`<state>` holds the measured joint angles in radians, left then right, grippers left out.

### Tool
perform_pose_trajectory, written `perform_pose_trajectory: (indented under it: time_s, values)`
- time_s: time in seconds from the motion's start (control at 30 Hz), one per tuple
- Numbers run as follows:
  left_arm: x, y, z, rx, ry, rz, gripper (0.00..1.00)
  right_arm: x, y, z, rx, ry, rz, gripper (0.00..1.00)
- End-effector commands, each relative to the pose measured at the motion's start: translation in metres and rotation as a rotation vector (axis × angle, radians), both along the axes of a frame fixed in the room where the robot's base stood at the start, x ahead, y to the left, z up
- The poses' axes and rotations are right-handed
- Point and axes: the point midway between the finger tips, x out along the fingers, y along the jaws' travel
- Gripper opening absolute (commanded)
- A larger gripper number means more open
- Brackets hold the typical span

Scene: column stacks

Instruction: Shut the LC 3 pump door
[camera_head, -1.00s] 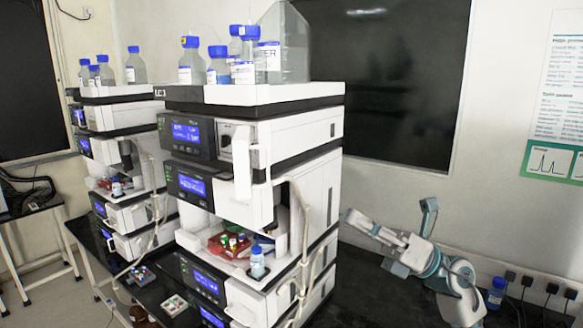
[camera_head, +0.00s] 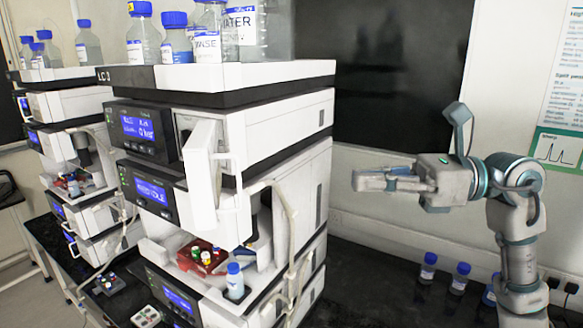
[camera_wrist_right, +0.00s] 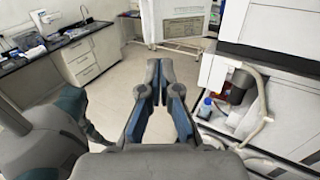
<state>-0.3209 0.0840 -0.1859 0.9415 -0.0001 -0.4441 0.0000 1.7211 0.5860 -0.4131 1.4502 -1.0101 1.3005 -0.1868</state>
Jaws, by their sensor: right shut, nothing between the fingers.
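The LC 3 stack (camera_head: 275,140) stands left of centre in the head view, its label on the top tray's edge. Its pump door (camera_head: 203,170) is a white panel on the upper module, swung outward and standing open beside a recess in the front. My right gripper (camera_head: 362,180) is shut and empty, to the right of the stack and apart from it, pointing left. It also shows in the right wrist view (camera_wrist_right: 159,72), fingers together, with part of a stack at the right. My left gripper is out of view.
Bottles with blue caps (camera_head: 176,45) stand on the stack's top. A hose (camera_head: 290,235) loops down its front. Small bottles (camera_head: 428,268) stand on the black bench below my right arm. Another stack (camera_head: 68,115) stands at the left.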

Motion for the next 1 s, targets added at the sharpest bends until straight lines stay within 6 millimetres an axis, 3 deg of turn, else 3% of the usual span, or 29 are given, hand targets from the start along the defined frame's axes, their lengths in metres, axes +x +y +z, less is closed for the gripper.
perform_pose_trajectory:
  time_s: [0.13,0.4,0.7,1.0]
  values:
    - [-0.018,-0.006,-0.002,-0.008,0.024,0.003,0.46,0.000,0.018,0.000,-0.003,-0.003,0.004,0.00]
    - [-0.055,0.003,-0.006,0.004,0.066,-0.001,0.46,0.010,0.070,-0.002,-0.001,0.003,0.006,0.00]
    - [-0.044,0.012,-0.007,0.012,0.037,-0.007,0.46,0.013,0.122,-0.002,0.001,0.002,0.004,0.00]
    - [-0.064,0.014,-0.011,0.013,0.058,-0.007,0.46,0.016,0.136,-0.003,0.002,0.003,0.002,0.00]
